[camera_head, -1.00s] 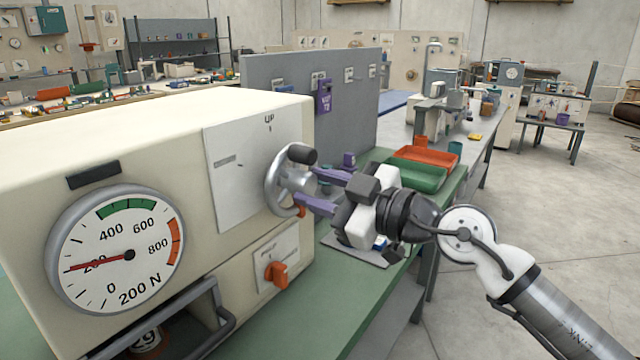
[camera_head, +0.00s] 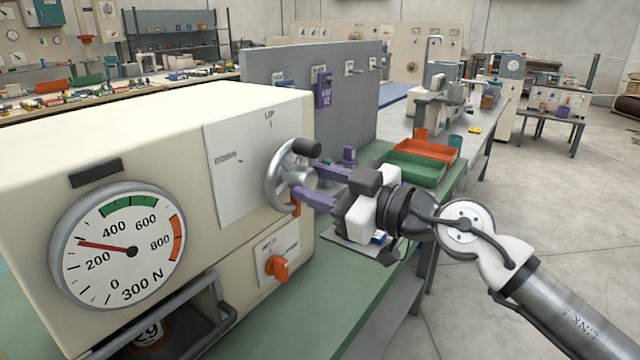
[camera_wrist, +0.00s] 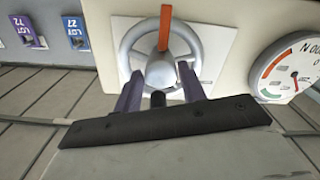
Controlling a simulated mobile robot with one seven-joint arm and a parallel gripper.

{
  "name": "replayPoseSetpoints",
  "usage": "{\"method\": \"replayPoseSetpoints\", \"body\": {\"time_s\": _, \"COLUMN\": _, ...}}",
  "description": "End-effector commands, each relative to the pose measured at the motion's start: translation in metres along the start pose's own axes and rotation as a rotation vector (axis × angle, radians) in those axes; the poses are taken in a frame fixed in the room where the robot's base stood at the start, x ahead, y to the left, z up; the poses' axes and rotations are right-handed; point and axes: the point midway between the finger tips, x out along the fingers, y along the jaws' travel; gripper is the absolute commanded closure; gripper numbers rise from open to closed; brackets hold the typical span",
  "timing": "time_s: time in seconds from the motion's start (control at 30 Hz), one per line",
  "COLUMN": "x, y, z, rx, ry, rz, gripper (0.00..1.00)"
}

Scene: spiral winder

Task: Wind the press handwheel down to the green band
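The press handwheel (camera_head: 285,188) is a grey metal wheel with a dark knob (camera_head: 307,148) near its top, on the front of a cream machine (camera_head: 130,125). The wheel also shows in the wrist view (camera_wrist: 122,57). The gauge (camera_head: 118,248) has a red needle near 300 and its readout says 300 N. The green band (camera_head: 130,202) lies further clockwise, around 400 to 600. My gripper (camera_head: 305,182) has its purple fingers apart at the wheel's hub. In the wrist view the fingers (camera_wrist: 160,80) stand either side of the dark knob, with visible gaps; finger contact with the wheel is unclear.
An orange selector (camera_head: 277,267) sits below the wheel. A grey panel (camera_head: 300,95) with tags stands behind. Green (camera_head: 415,170) and orange (camera_head: 430,150) trays lie on the bench to the right. Open concrete floor (camera_head: 560,220) is at the right.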

Motion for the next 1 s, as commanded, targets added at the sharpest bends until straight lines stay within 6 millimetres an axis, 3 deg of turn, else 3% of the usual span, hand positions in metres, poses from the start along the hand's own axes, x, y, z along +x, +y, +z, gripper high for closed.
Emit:
{"method": "replayPoseSetpoints", "body": {"time_s": 0.1, "x": 0.0, "y": 0.0, "z": 0.0, "rx": -0.001, "ry": 0.0, "rz": -0.001, "gripper": 0.44}}
{"method": "replayPoseSetpoints", "body": {"time_s": 0.47, "x": -0.005, "y": 0.0, "z": 0.001, "rx": -0.001, "ry": -0.001, "rz": 0.0, "gripper": 0.44}}
{"method": "replayPoseSetpoints", "body": {"time_s": 0.57, "x": -0.018, "y": 0.0, "z": 0.002, "rx": 0.0, "ry": -0.001, "rz": 0.003, "gripper": 0.44}}
{"method": "replayPoseSetpoints", "body": {"time_s": 1.0, "x": -0.112, "y": 0.0, "z": 0.002, "rx": -0.001, "ry": 0.0, "rz": 0.004, "gripper": 0.44}}
